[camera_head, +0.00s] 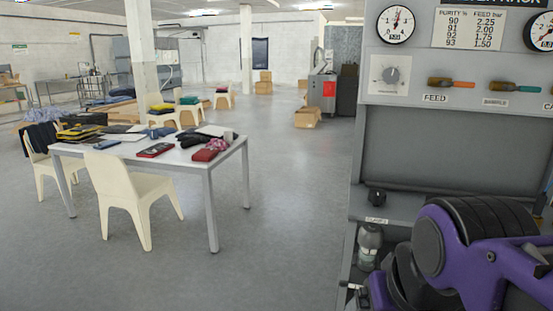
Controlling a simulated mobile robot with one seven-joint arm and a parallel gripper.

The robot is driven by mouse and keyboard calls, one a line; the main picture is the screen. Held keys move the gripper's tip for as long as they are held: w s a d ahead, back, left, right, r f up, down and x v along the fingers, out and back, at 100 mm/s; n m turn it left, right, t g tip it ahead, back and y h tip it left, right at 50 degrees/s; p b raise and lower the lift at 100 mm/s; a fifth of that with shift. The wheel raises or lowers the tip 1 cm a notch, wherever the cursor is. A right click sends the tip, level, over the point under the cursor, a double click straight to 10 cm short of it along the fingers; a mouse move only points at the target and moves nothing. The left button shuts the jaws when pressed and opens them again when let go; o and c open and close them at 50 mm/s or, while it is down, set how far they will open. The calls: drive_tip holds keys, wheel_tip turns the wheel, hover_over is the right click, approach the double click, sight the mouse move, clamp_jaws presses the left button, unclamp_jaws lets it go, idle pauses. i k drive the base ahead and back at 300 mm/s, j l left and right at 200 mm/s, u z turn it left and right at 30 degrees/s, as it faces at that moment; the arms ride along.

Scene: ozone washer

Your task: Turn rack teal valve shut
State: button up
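The teal valve (508,87) is a small lever on the grey rack panel (400,110) at the upper right. Its teal handle lies nearly level, dipping slightly to the right, with an orange-brown part at its left end. The label below it (496,102) seems to read SAMPLE. Purple and black links of my arm fill the lower right corner, below and apart from the valve. My gripper cannot be made out in this view.
Left of the teal valve is an orange-handled valve (448,82) labelled FEED; another handle is cut off at the right edge. A dial knob (391,74) and gauges (396,23) sit nearby. A clear bottle (369,243) stands below. Floor left of the rack is open up to a white table (190,172).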

sight(523, 89)
drive_tip(key=z, duration=1.25)
drive_tip(key=i+l, duration=0.15)
drive_tip(key=l, duration=0.2)
drive_tip(key=i+l, duration=0.15)
drive_tip(key=l, duration=0.25)
drive_tip(key=z, duration=0.05)
